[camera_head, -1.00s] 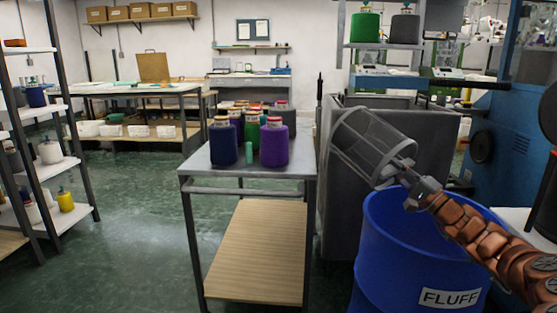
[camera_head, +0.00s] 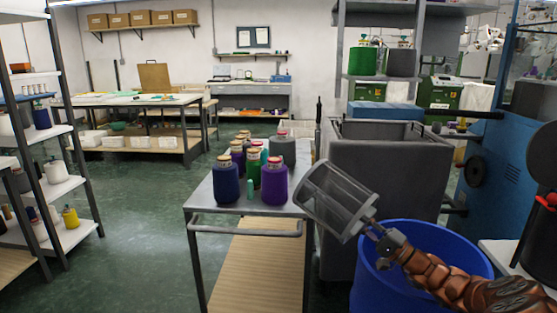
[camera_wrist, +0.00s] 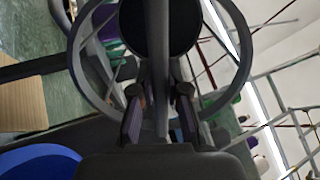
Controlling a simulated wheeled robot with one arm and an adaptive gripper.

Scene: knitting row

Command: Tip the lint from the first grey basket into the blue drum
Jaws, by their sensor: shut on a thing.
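The grey basket (camera_head: 337,200) is a see-through mesh cylinder. My gripper (camera_head: 388,241) is shut on its handle end, at the lower right. The basket lies tilted in the air, its far end up and to the left. It is left of and above the blue drum (camera_head: 372,285), not over its mouth. The drum stands at bottom right, open at the top, its inside partly hidden by my arm. In the wrist view, my gripper (camera_wrist: 158,105) closes on a bar across the basket's ring (camera_wrist: 78,62); the drum (camera_wrist: 38,162) shows at lower left. I cannot make out lint.
A metal table (camera_head: 203,203) with several thread cones stands left of the basket, close to it. A large grey bin (camera_head: 385,175) stands behind the basket and drum. A blue machine (camera_head: 490,165) is at right. The green floor (camera_head: 130,230) at left is clear.

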